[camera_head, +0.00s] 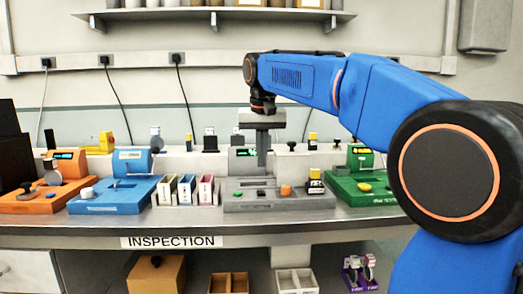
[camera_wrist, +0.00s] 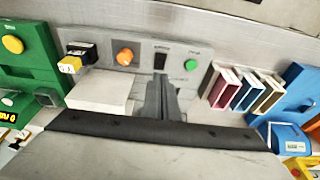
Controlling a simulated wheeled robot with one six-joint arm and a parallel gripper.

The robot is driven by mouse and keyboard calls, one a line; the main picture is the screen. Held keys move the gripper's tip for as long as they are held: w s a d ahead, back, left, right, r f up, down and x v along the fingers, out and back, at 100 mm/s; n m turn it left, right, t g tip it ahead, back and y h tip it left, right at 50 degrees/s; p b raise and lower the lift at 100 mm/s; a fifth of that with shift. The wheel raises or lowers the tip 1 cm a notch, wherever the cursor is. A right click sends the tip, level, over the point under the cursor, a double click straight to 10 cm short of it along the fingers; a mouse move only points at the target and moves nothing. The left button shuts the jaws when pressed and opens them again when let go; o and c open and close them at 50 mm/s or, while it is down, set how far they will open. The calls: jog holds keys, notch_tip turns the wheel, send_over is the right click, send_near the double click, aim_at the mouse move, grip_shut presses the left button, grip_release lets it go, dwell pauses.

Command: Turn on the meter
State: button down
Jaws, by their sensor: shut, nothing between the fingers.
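A grey module (camera_head: 240,206) stands on the bench in the middle of the head view, with a small screen (camera_head: 243,153) showing green at its back. On its front are a green button (camera_head: 238,194), a black switch (camera_head: 261,193) and an orange knob (camera_head: 286,190). In the wrist view the switch (camera_wrist: 160,61) lies just past the fingertips, between the orange knob (camera_wrist: 125,57) and the green button (camera_wrist: 191,66). My gripper (camera_head: 263,163) points down over the module, shut and empty; its fingers (camera_wrist: 161,84) hide part of the panel. Contact with the switch cannot be told.
A yellow-and-black block (camera_head: 315,184) sits at the module's right edge. Several small coloured cases (camera_head: 187,190) stand to its left. A green module (camera_head: 352,188) is on the right; blue (camera_head: 112,198) and orange (camera_head: 42,198) modules are on the left. A shelf (camera_head: 215,15) hangs above.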

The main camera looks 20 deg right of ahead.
aim_at(261, 192)
jog(key=x, duration=0.5)
jog(key=s+x, duration=0.1)
jog(key=x, duration=0.1)
jog(key=shift+a+f, duration=0.15)
jog(key=shift+f, duration=0.75)
jog(key=shift+s+f, duration=0.15)
jog(key=shift+f, duration=0.1)
jog(key=shift+w+d+r, duration=0.2)
jog(key=shift+w+r, duration=0.15)
jog(key=shift+w, duration=0.35)
jog(key=shift+r, duration=0.1)
